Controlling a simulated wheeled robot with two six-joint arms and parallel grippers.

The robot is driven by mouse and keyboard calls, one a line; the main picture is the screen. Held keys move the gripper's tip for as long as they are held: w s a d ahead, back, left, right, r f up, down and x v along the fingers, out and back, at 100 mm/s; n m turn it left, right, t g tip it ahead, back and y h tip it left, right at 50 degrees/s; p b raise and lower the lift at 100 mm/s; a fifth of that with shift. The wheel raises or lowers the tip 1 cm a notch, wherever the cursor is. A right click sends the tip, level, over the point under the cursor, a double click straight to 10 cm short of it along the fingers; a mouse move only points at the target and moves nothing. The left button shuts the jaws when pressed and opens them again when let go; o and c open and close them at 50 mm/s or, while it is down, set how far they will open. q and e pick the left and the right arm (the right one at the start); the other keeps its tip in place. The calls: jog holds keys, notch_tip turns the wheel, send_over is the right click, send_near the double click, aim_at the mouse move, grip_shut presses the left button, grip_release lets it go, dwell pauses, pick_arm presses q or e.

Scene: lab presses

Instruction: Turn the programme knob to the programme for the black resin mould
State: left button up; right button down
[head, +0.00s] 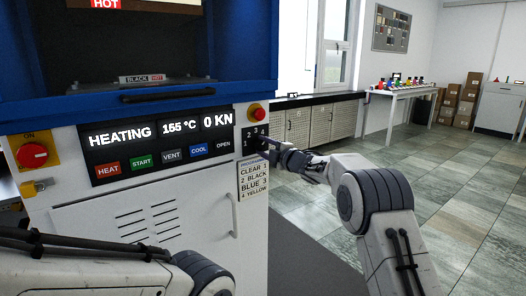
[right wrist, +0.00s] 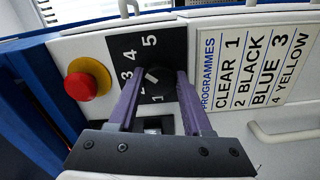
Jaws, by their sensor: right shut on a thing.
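The programme knob (right wrist: 158,88) is a dark round knob with a white pointer line, on a black dial numbered 1 to 5. My right gripper (right wrist: 160,82) is shut on it, one purple finger on each side. The pointer slants to the upper left in the wrist view; its exact number is hard to tell. The programme list (right wrist: 250,58) reads clear 1, black 2, blue 3, yellow 4. A label (head: 142,78) in the press reads black, hot. My left gripper is out of view.
The display (head: 160,130) shows heating, 155 °C, 0 kN. A red button (right wrist: 82,84) on a yellow base sits beside the dial. A red switch (head: 32,155) is on the left. Floor to the right is clear, with a table (head: 402,91) farther back.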

jog(key=shift+a+f, duration=0.1)
dwell(0.4)
jog(key=shift+c, duration=1.7)
grip_release()
jog(key=shift+s, duration=0.1)
jog(key=b+v, duration=0.1)
jog(key=v, duration=0.9)
jog(key=shift+s+d, duration=0.15)
jog(key=shift+d, duration=0.05)
